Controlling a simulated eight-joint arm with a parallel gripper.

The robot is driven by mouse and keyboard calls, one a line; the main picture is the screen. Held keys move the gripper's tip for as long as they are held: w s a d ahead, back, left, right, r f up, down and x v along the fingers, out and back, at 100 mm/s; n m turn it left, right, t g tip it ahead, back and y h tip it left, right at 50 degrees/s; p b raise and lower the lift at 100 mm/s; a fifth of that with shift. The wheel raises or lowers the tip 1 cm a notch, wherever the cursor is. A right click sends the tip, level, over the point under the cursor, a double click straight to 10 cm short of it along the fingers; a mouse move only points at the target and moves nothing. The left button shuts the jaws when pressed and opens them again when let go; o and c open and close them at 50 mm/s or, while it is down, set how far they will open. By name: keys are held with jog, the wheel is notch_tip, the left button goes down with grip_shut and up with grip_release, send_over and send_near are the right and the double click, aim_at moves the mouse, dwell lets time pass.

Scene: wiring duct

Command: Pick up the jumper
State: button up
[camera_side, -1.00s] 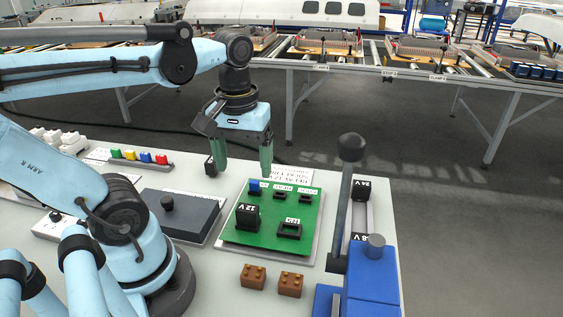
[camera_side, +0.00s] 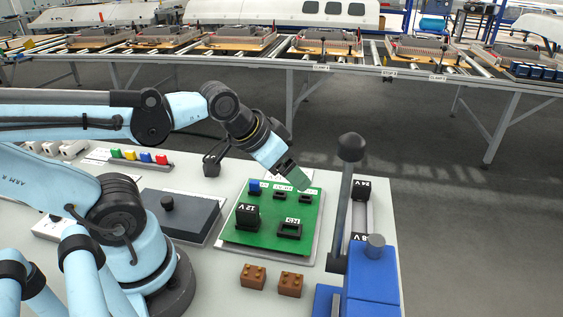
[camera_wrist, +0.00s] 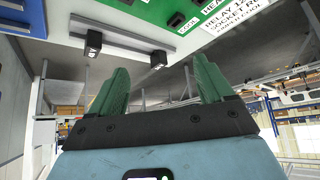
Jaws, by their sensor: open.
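The jumper appears to be the small blue block (camera_side: 254,186) at the far left corner of the green board (camera_side: 248,236). It sits at the left end of a row of small black sockets. My gripper (camera_side: 299,179) is tilted, with its green fingers over the far right corner of the board, right of the blue block and apart from it. In the wrist view my gripper (camera_wrist: 155,82) shows two green fingers spread apart with nothing between them. The blue block does not show there. Part of the green board (camera_wrist: 150,12) shows at the top.
A black 12 V block (camera_side: 246,216) stands on the board. Beside the board are a tall grey lever (camera_side: 344,205), a 24 V block (camera_side: 360,187) and a blue box (camera_side: 372,285). Two brown blocks (camera_side: 271,280) lie in front. A grey box with a knob (camera_side: 180,218) is left.

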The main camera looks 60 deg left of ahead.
jog(key=shift+c, duration=0.4)
jog(key=c, duration=0.6)
jog(key=shift+o, duration=0.2)
jog(key=r+m+g, duration=0.1)
jog(key=m+g, duration=0.6)
jog(key=m, duration=0.2)
send_over(254, 181)
jog(key=f, duration=0.3)
jog(key=d+f, duration=0.1)
jog(key=f, duration=0.1)
jog(key=shift+f, duration=0.3)
jog(key=shift+a+f, duration=0.25)
jog(key=shift+f, duration=0.7)
jog(key=shift+a+f, duration=0.2)
jog(key=shift+f, duration=1.45)
